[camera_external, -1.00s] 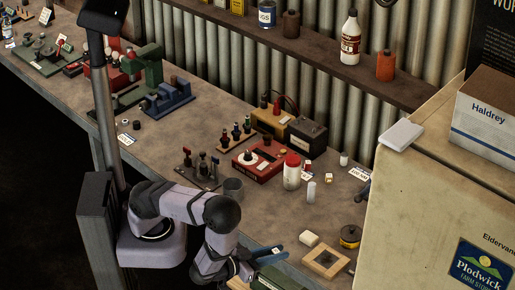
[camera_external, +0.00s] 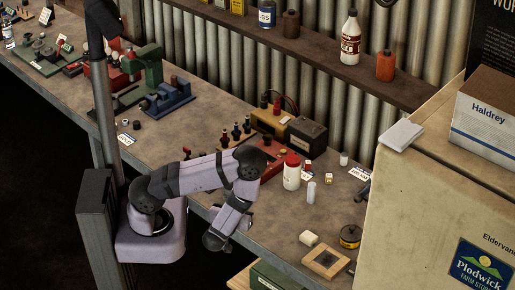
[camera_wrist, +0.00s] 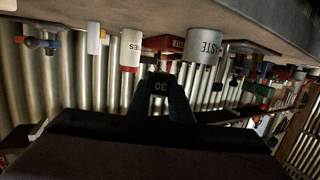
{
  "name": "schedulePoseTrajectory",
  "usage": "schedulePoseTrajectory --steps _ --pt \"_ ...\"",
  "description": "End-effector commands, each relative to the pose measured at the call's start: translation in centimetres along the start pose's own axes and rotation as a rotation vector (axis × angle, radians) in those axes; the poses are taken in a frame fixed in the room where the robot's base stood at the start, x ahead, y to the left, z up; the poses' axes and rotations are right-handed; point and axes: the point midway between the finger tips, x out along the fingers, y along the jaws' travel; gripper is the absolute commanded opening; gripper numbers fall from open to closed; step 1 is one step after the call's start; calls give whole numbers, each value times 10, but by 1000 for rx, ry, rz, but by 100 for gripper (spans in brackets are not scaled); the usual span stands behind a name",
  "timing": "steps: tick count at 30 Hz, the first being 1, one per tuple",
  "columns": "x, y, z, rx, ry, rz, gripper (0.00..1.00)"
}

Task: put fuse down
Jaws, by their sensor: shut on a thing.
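My gripper (camera_wrist: 160,100) shows in the wrist view, with dark fingers shut on a small dark fuse marked "30" (camera_wrist: 160,84). The wrist picture is upside down, with the bench top (camera_wrist: 150,12) along its upper edge. The fuse is held apart from the bench, off its front edge. In the outside view my folded arm hangs at the front edge of the bench (camera_external: 165,132); the gripper and fuse are hidden there behind my wrist.
A grey waste tin (camera_wrist: 205,45), a white jar with red lid (camera_wrist: 130,48) and a red case (camera_wrist: 163,43) stand beyond the gripper. In the outside view the jar (camera_external: 292,175), a small white cylinder (camera_external: 311,192) and a wooden frame (camera_external: 325,263) are on the right.

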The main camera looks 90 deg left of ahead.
Motion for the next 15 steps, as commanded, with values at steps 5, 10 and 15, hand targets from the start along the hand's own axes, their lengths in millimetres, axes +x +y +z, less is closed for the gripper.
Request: schedulePoseTrajectory --steps 5,10,15 --pt "24 -53 -6 -25 -1 -133 0" --pt "37 -80 -8 -36 0 -179 0" --pt "46 -87 -10 -31 -1 -156 0"
